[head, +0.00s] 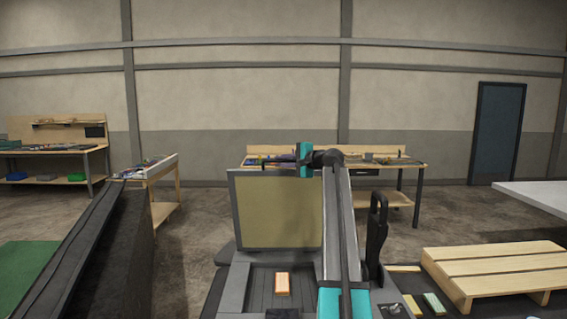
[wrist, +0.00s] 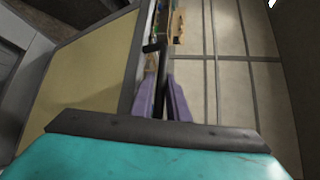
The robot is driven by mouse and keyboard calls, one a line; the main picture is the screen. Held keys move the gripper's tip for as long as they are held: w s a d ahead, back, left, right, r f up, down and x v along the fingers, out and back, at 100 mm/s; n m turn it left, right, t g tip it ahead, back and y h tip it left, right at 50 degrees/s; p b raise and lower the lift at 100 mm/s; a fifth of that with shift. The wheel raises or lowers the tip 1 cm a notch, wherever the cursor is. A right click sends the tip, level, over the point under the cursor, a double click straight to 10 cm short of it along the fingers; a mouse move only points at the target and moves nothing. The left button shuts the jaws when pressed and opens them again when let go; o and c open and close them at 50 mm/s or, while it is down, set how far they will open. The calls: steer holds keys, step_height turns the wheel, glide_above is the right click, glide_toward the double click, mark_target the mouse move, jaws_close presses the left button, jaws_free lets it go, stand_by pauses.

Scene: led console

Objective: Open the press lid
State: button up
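The press lid (head: 278,212) is a grey-framed panel with a yellowish inner face. It stands raised, close to upright, at the back of the dark press base (head: 260,291). It also shows at the left of the wrist view (wrist: 90,75). My gripper (head: 285,159) is at the lid's top edge and points left. In the wrist view its two purple fingers (wrist: 160,84) lie on both sides of a dark handle bar (wrist: 164,60), seemingly closed on it. The contact itself is small and partly hidden.
An orange-topped block (head: 282,281) lies in the press base. A black upright lever (head: 377,235) stands to its right, with a wooden pallet (head: 500,268) beyond. A dark conveyor-like structure (head: 100,250) is at left. Workbenches (head: 400,165) stand along the back wall.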

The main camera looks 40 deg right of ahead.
steer(key=o, duration=0.3)
steer(key=shift+s+d+b, duration=0.1)
steer(key=shift+s+b, duration=0.2)
steer(key=shift+s, duration=0.2)
steer(key=b+v, duration=0.4)
steer(key=v, duration=0.8)
steer(key=shift+s+r+b, duration=0.2)
steer(key=shift+s+b, duration=0.1)
steer(key=shift+s, duration=0.1)
steer(key=shift+f, duration=0.1)
